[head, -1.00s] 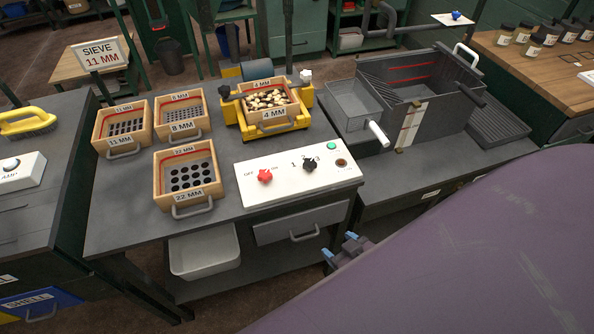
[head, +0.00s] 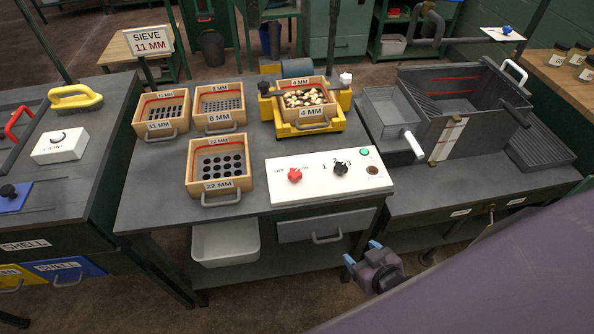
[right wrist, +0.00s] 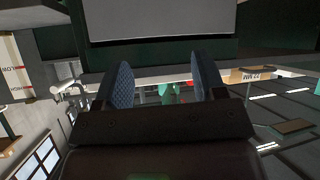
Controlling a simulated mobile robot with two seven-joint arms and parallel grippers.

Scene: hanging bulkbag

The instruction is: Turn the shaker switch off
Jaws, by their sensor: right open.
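The white control panel (head: 318,192) stands at the front right of the middle bench. Its red knob (head: 295,175) sits between small OFF and ON labels; which way it points is too small to tell. A black knob (head: 340,169) marked 1, 2, 3, and a green light (head: 365,152) are also on the panel. The yellow shaker (head: 352,133) behind it holds a 4 MM sieve with pale pieces. My right gripper (head: 362,252) is open and empty in front of the bench, below and right of the panel. Its two blue fingers also show in the right wrist view (right wrist: 162,82). My left gripper is out of view.
Wooden sieves marked 11, 8 and 22 MM (head: 220,183) stand left of the panel. A drawer (head: 322,226) with a handle is below it. A grey trough (head: 468,148) stands to the right. A side bench (head: 70,185) is at left.

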